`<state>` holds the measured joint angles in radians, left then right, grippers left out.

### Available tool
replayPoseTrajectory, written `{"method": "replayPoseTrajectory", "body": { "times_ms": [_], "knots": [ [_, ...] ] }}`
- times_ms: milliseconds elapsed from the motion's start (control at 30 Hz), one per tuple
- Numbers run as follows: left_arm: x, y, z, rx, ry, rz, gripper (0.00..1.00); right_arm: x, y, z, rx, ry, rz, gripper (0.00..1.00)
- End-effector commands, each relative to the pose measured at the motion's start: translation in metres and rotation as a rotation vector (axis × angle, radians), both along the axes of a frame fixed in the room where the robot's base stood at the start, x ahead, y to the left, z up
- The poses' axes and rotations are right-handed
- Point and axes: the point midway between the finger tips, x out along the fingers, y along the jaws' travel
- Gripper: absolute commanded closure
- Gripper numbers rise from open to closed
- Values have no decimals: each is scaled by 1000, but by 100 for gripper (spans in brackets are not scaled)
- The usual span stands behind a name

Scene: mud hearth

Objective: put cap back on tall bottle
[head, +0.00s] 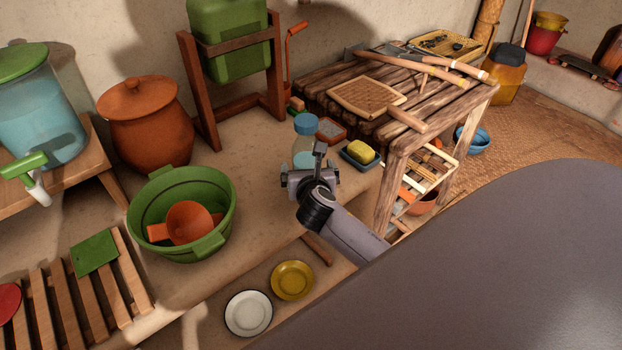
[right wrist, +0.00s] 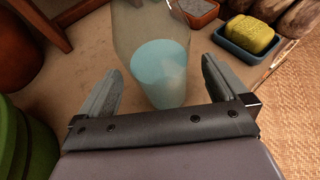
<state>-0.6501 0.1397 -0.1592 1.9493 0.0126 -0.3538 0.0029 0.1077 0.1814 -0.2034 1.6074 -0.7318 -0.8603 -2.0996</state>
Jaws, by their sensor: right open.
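The tall bottle (head: 302,147) is clear with pale blue liquid and stands upright on the earthen ledge. A blue cap (head: 305,124) shows at its top; I cannot tell whether it is seated. In the right wrist view the bottle (right wrist: 160,60) lies in line with the gap between the fingers, and its top is out of frame. My right gripper (head: 308,166) is open and empty at the near side of the bottle, hiding its lower part in the head view. Gaps show on both sides of the bottle. My left gripper is not in view.
A yellow sponge (head: 360,152) in a blue dish (head: 347,160) and a reddish tray (head: 331,131) are right of the bottle. A green basin (head: 222,228) stands left, a wooden table (head: 470,101) right. Plates (head: 292,280) lie lower in front.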

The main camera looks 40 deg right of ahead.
Motion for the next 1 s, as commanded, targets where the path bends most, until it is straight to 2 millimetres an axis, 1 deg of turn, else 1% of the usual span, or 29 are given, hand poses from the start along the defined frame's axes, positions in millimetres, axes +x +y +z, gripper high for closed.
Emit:
{"method": "replayPoseTrajectory", "body": {
  "times_ms": [100, 300, 500, 667, 1000],
  "knots": [
    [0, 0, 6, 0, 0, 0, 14, -18, 10, 10, 0, 1, 2, 0],
    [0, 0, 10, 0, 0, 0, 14, -47, 26, 22, 0, 1, 2, 0],
    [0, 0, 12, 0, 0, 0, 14, -65, 37, 31, 0, 1, 1, 0],
    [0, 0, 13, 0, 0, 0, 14, -71, 40, 34, 0, 0, 1, 0],
    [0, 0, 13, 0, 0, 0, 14, -71, 40, 34, 0, 0, 1, 0]
  ]
}}
